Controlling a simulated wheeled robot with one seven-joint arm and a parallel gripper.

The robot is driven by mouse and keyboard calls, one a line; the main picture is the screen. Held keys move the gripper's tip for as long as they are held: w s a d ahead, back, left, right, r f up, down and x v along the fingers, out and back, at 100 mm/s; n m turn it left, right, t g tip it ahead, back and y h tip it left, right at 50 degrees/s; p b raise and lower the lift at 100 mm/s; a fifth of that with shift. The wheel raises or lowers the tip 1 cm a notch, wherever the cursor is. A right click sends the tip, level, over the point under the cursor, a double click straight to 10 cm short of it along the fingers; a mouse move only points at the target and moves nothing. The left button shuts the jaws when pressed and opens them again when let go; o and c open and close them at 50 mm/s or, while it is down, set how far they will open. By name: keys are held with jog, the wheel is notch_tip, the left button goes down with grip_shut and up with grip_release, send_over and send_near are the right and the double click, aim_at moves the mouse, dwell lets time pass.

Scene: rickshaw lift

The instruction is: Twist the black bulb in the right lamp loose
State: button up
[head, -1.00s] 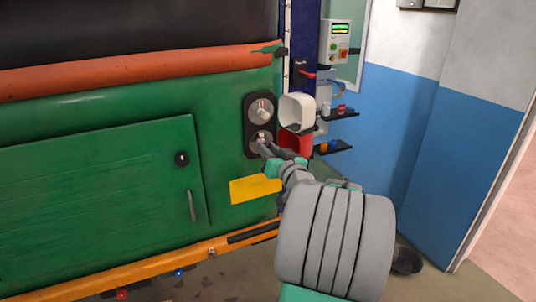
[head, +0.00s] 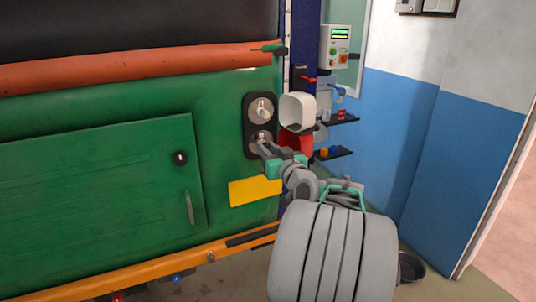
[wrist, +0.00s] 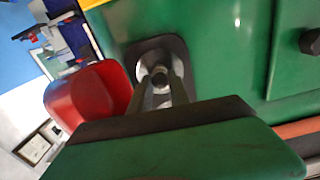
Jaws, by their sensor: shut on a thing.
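The right lamp (head: 248,127) is a dark upright plate with two round silver sockets on the green vehicle. A pale bulb (head: 262,108) sits in the upper socket. My gripper (head: 265,144) is at the lower socket, its fingers shut around the bulb there. In the wrist view my gripper (wrist: 163,90) reaches into the silver socket, and the end of the held bulb (wrist: 160,79) shows between the fingers. It looks dark grey, but most of it is hidden and its colour is hard to judge.
A white bin (head: 297,110) and a red bin (head: 299,139) hang just right of the lamp, close to my wrist. A yellow plate (head: 255,191) is below it. Small shelves (head: 340,119) with parts stand farther right.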

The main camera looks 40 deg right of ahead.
jog(key=shift+n+b, duration=1)
jog(key=shift+b, duration=0.9)
jog(key=shift+r+n+b, duration=0.1)
jog(key=shift+n+b, duration=0.3)
jog(key=shift+b, duration=0.2)
jog(key=shift+n+b, duration=0.5)
jog(key=shift+b, duration=0.65)
